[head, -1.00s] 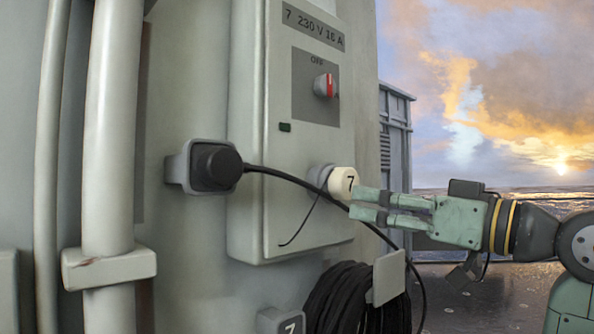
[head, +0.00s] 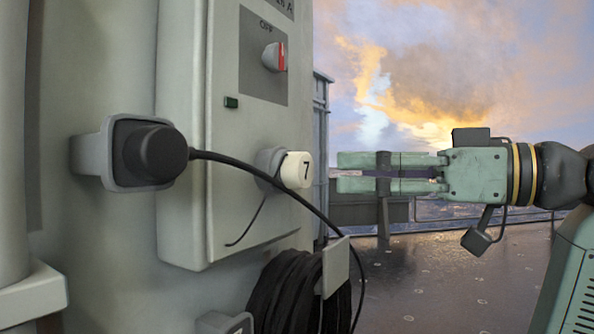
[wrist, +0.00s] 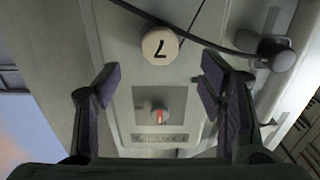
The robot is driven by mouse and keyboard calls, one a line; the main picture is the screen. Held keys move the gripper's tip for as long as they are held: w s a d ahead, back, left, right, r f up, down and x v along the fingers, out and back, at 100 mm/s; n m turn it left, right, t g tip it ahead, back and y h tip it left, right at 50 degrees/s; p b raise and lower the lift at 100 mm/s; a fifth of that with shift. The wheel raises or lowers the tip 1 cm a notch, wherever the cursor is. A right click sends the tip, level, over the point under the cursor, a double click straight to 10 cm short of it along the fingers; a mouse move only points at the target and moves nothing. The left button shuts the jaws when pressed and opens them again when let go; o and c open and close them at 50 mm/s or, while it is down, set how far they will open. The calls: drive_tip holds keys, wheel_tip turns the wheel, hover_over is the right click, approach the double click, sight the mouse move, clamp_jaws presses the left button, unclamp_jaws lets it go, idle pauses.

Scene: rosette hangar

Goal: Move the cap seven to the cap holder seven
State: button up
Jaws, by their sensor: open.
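The cap seven (head: 297,170) is a white round cap marked 7. It sits on a grey socket (head: 270,165) on the front of the grey cabinet, with a thin black tether hanging from it. My gripper (head: 338,172) is open and empty, to the right of the cap and apart from it. In the wrist view the cap (wrist: 160,46) shows above and between the spread fingers (wrist: 160,82). A grey piece (head: 225,322) at the bottom edge of the head view is cut off; part of a dark mark shows on it, and I cannot tell if it is the holder.
A black plug (head: 155,153) sits in a wall socket left of the cabinet, and its cable droops past the cap. A coil of black cable (head: 290,295) hangs below on a bracket (head: 336,268). Open deck lies to the right.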

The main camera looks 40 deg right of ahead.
sight(306, 171)
drive_tip(key=x, duration=0.8)
drive_tip(key=shift+w+b, duration=0.1)
drive_tip(key=shift+b, duration=0.3)
drive_tip(key=shift+c, duration=0.4)
idle(0.7)
clamp_jaws()
idle(0.6)
drive_tip(key=p+v, duration=0.1)
drive_tip(key=v, duration=0.5)
drive_tip(key=shift+p, duration=0.4)
idle(0.7)
drive_tip(key=shift+f, duration=0.1)
